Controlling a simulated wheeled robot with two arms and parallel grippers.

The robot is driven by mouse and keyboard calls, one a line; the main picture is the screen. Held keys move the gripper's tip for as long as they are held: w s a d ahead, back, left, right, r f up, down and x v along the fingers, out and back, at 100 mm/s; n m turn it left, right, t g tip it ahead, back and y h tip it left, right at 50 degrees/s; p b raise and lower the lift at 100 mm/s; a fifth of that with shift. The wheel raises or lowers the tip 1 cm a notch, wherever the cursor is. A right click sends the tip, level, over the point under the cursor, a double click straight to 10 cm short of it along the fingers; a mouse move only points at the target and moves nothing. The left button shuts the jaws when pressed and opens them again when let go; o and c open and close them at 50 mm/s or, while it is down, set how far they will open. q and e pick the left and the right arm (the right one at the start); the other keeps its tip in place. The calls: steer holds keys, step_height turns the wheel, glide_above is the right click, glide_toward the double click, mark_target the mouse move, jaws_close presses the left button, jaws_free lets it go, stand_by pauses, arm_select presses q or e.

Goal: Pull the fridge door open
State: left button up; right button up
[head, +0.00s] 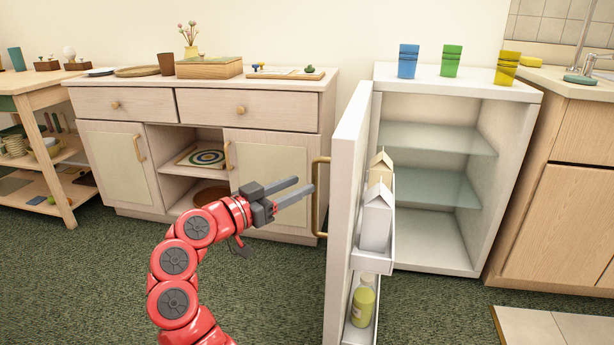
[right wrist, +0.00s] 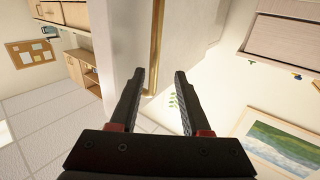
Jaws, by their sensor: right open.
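The white fridge (head: 470,84) stands at the right with its door (head: 345,210) swung wide open toward me, showing the inside shelves. The door's brass handle (head: 317,200) is a vertical bar on the outer face. My right gripper (head: 305,186) is open, just left of the handle, its fingers pointing at it. In the right wrist view the handle (right wrist: 156,45) appears in the gap between the fingers of the right gripper (right wrist: 158,74). I cannot tell whether they touch it. Nothing is gripped. My left gripper is not in view.
Blue (head: 408,61), green (head: 451,61) and yellow (head: 507,68) cups stand on the fridge. A wooden cabinet (head: 270,130) is behind my right gripper. Green carpet in front is clear.

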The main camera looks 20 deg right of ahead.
steer(key=v, duration=0.3)
steer(key=shift+p, duration=0.3)
steer(key=shift+w, duration=0.1)
